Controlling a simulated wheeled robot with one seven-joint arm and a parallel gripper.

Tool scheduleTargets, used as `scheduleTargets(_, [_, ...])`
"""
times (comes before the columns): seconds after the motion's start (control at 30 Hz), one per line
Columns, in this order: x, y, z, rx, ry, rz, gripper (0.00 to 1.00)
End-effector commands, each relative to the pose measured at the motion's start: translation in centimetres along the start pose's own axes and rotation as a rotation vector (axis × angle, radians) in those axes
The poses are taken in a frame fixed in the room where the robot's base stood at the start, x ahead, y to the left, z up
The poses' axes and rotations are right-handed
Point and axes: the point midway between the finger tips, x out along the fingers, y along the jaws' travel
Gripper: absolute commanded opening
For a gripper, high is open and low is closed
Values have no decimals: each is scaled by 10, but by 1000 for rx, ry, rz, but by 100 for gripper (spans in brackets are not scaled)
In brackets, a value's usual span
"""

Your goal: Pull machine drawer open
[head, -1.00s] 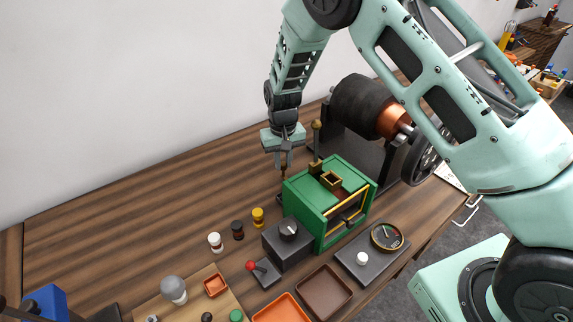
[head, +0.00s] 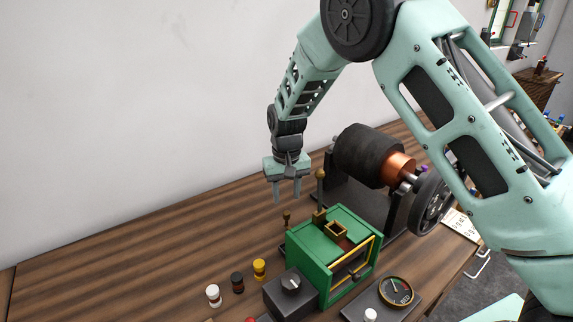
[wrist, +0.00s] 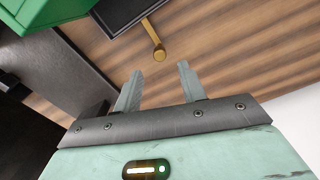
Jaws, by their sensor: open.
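The green machine box (head: 308,262) stands on the wooden bench, with brass fittings on top and a yellow-framed front opening. A brass knob on a short stem (head: 286,217) stands at its back left side; a brass stem with a round end (wrist: 157,48) shows in the wrist view, beside a dark panel (wrist: 118,14) and the green box (wrist: 40,12). I cannot tell for certain which part is the drawer. My gripper (head: 287,194) is open and empty, pointing down above the knob and apart from it. Its two fingers (wrist: 160,78) also show in the wrist view.
A dark roller with copper end (head: 372,158) and a wheel stand behind the box at right. A tall brass lever (head: 320,190) rises close to my gripper. A dial gauge (head: 396,291) and several small jars (head: 237,283) sit in front. The bench left is clear.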

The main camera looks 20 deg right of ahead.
Motion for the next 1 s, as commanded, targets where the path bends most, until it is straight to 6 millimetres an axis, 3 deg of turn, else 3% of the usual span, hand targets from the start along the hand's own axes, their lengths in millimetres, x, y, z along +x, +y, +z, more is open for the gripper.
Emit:
scheduleTargets(0.3, [-73, 0, -2, 1, 6, -2, 41])
scheduleTargets(0.5, [-102, 0, -1, 0, 3, 0, 41])
scheduleTargets(0.7, [-112, 0, 0, 1, 0, 0, 41])
scheduleTargets(1.0, [-113, 0, 0, 1, 0, 1, 41])
